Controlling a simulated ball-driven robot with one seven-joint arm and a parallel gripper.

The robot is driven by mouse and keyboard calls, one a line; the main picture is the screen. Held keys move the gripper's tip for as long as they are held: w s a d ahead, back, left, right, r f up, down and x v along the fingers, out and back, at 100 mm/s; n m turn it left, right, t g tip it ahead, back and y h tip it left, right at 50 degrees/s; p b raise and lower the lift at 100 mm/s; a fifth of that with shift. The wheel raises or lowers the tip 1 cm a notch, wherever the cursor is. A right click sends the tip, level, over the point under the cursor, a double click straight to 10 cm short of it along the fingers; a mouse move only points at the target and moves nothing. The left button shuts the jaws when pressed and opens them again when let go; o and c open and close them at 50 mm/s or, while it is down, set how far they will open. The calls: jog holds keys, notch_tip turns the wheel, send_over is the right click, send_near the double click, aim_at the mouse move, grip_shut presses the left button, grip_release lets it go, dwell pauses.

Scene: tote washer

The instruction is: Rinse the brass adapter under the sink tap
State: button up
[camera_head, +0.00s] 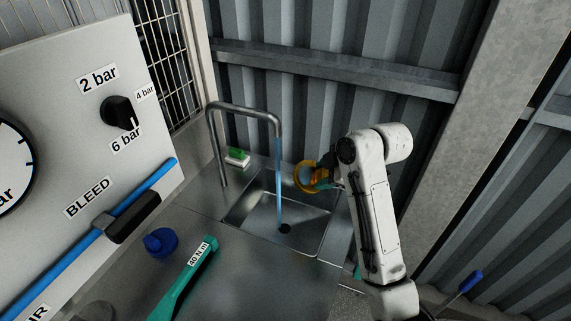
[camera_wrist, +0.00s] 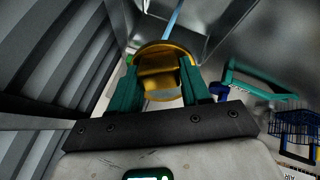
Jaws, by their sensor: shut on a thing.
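My gripper (camera_head: 323,179) is shut on the brass adapter (camera_head: 305,177), a yellow ring-shaped piece, at the right side of the sink (camera_head: 258,211) in the head view. In the wrist view the adapter (camera_wrist: 165,68) sits between the two green fingers (camera_wrist: 160,88). The sink tap (camera_head: 245,108) is a bent grey pipe, and a blue stream of water (camera_head: 279,170) falls from it into the basin. The adapter is to the right of the stream and looks apart from it in the head view.
A green and white sponge (camera_head: 238,157) lies behind the sink. A blue cap (camera_head: 161,242) and a teal torque wrench (camera_head: 187,276) lie on the counter at the front left. A panel with a black knob (camera_head: 119,112) stands at the left. A corrugated wall (camera_head: 330,100) closes the back.

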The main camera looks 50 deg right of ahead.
jog(key=shift+s+v, duration=0.25)
jog(key=shift+v, duration=2.4)
jog(key=shift+f, duration=0.2)
jog(key=shift+s, duration=0.1)
